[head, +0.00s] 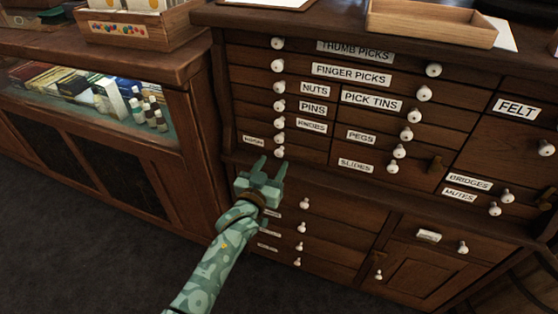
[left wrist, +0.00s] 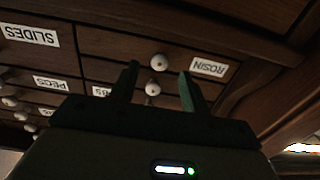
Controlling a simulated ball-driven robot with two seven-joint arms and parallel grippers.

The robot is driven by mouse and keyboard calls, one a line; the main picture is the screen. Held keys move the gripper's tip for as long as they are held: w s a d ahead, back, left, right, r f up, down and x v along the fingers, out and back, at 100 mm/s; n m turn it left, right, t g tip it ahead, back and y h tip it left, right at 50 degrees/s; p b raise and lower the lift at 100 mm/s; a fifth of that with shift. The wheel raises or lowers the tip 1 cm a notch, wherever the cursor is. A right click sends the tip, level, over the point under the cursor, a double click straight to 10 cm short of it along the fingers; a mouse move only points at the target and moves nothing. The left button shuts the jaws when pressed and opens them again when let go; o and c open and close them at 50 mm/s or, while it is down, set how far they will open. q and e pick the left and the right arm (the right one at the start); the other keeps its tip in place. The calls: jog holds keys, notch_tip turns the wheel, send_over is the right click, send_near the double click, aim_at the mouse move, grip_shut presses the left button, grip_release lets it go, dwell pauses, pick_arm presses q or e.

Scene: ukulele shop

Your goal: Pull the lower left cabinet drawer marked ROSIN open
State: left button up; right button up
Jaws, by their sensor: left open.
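The ROSIN drawer is the lowest small one at the left of the dark wood cabinet. Its white label (head: 253,141) is small in the head view but reads ROSIN, upside down, in the left wrist view (left wrist: 208,68). The drawer's round white knob (head: 279,153) shows just beyond my left gripper (head: 270,167). My left gripper is open and empty. In the left wrist view the knob (left wrist: 159,62) appears between the two fingertips (left wrist: 159,78), with no contact visible. The drawer front looks flush with its neighbours. My right gripper is not in view.
Above are drawers with similar knobs, such as the KNOBS drawer (head: 311,127). Lower drawers with knobs (head: 301,228) sit below a ledge. A glass-fronted counter (head: 150,60) stands at the left. A wooden tray (head: 430,22) lies on the cabinet top. Dark floor (head: 90,260) is clear at lower left.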

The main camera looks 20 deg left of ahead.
aim_at(278, 155)
pick_arm(q)
jog(key=w, duration=0.2)
jog(key=w+b, duration=0.1)
jog(key=shift+f, duration=0.25)
jog(key=shift+w+r, duration=0.25)
jog(key=shift+w, duration=0.25)
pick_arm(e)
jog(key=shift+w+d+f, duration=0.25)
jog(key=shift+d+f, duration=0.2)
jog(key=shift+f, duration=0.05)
